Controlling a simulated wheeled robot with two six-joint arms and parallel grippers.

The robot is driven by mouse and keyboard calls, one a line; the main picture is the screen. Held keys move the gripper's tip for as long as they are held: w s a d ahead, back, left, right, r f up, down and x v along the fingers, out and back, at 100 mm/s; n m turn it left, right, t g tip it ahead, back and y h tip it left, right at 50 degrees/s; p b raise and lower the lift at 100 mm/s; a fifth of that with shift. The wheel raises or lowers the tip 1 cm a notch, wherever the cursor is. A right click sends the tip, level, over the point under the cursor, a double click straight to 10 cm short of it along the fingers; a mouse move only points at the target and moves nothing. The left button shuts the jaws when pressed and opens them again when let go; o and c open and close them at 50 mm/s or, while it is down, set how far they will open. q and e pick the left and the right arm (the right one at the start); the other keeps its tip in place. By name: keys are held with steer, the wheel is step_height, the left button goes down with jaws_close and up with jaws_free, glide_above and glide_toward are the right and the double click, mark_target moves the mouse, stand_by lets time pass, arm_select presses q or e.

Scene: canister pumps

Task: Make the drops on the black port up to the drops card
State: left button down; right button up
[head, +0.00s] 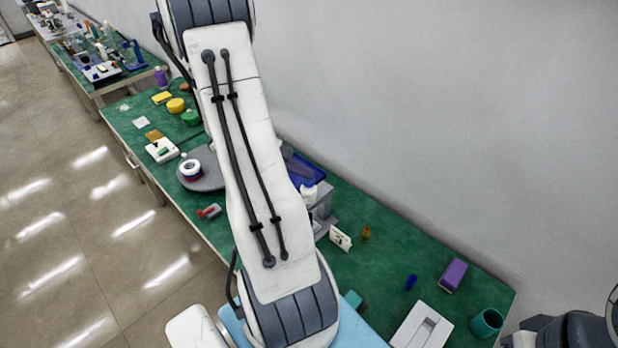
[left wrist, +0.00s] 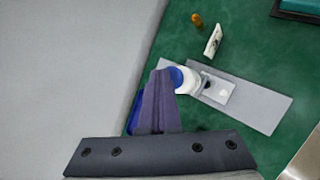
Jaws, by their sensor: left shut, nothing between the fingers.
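The drops card, a small white card with dark marks, stands upright right of the pump in the head view (head: 340,238) and in the left wrist view (left wrist: 213,41). The pump (head: 320,198) is a grey stand with a white top, partly hidden behind my left arm. In the left wrist view a white and blue canister top (left wrist: 186,80) is beside a dark port (left wrist: 206,80) above a pale tray (left wrist: 220,92). Drops are too small to tell. My left gripper (left wrist: 158,80) is shut and empty, its tips apparently beside the canister top. My right gripper is out of view.
A blue tray (head: 308,169) lies behind the pump. An amber bottle (head: 366,233), blue bottle (head: 411,282), purple block (head: 454,274), teal cup (head: 487,322) and white tray (head: 421,328) stand on the green bench. A red-handled tool (head: 209,211) lies near the front edge.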

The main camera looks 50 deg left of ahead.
mark_target(304, 180)
arm_select(q)
steer(key=shift+r+p, duration=0.3)
steer(key=shift+r, duration=0.35)
steer(key=shift+r, duration=0.1)
step_height(304, 180, up, 5)
steer(key=p, duration=0.3)
steer(key=shift+p, duration=0.4)
stand_by(0.3)
